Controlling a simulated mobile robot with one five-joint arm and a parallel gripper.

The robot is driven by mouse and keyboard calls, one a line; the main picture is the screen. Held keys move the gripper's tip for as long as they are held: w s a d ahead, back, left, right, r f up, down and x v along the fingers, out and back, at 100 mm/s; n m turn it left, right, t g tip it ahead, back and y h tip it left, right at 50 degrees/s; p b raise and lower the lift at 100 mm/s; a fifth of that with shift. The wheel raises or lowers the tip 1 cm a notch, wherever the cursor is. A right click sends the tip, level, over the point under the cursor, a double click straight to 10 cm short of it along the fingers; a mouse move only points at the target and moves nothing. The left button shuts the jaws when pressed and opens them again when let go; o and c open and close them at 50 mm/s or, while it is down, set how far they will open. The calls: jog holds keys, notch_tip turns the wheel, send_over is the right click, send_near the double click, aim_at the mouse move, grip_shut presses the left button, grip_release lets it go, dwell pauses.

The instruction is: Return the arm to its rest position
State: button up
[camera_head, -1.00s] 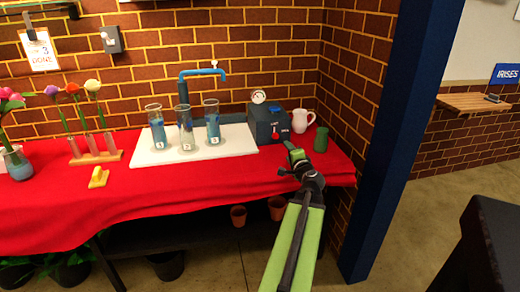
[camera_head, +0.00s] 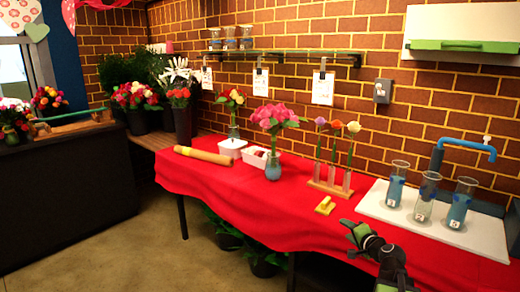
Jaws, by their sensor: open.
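My gripper (camera_head: 350,228) is at the lower right of the head view, in front of the red-covered table (camera_head: 225,195). It is open and I see nothing held in it. Its green and black fingers point to the upper left, toward the table's front edge. The rest of my arm runs down out of the bottom of the picture. I cannot tell the exact gap between gripper and cloth.
The floor (camera_head: 150,245) at left is clear.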

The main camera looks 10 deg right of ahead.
jog(key=w+a+f+n+g+y, duration=0.1)
jog(key=a+f+n+g+y, duration=0.15)
jog(key=a, duration=0.85)
jog(key=w+a+f+n+g+y, duration=0.1)
jog(key=a+f+n+g+y, duration=0.2)
jog(key=a, duration=0.8)
jog(key=s+a+f+n+g+h, duration=0.3)
jog(key=s+a+f+n+g, duration=0.35)
jog(key=a, duration=0.65)
jog(key=s+d+f+n+g+h, duration=0.1)
jog(key=s+d+f, duration=0.15)
jog(key=s, duration=0.35)
jog(key=s+d+f+g+h, duration=0.1)
jog(key=s+d+h, duration=0.1)
jog(key=s+d, duration=0.25)
notch_tip(320, 180, up, 23)
jog(key=p, duration=2.3)
jog(key=shift+a, duration=0.3)
